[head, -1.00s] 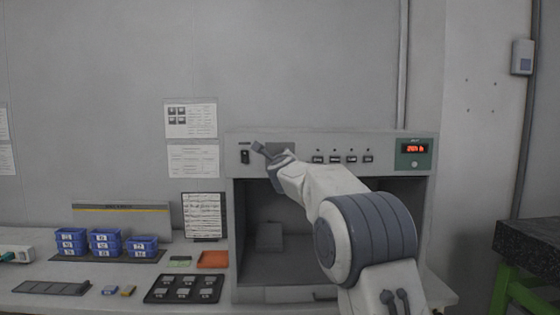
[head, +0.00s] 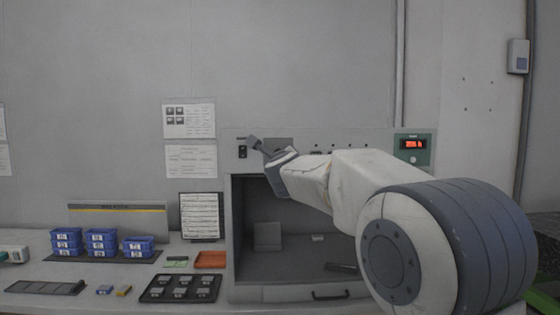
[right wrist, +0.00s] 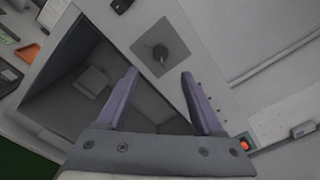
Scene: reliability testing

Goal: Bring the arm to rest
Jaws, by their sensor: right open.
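My right arm comes in from the lower right of the head view and reaches toward the front panel of a grey test chamber (head: 232,200). My right gripper (head: 256,143) is near the panel, beside the black switch (head: 242,152). In the right wrist view the right gripper (right wrist: 160,85) has its two fingers spread, with nothing between them. A dark knob on a square plate (right wrist: 157,50) lies beyond the fingertips. The chamber is open, and a small grey block (head: 267,236) stands inside it. My left gripper is out of view.
Blue bins (head: 103,243), an orange tray (head: 211,260) and a black tray of parts (head: 180,288) sit on the bench left of the chamber. A red display (head: 412,144) is at the panel's right end.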

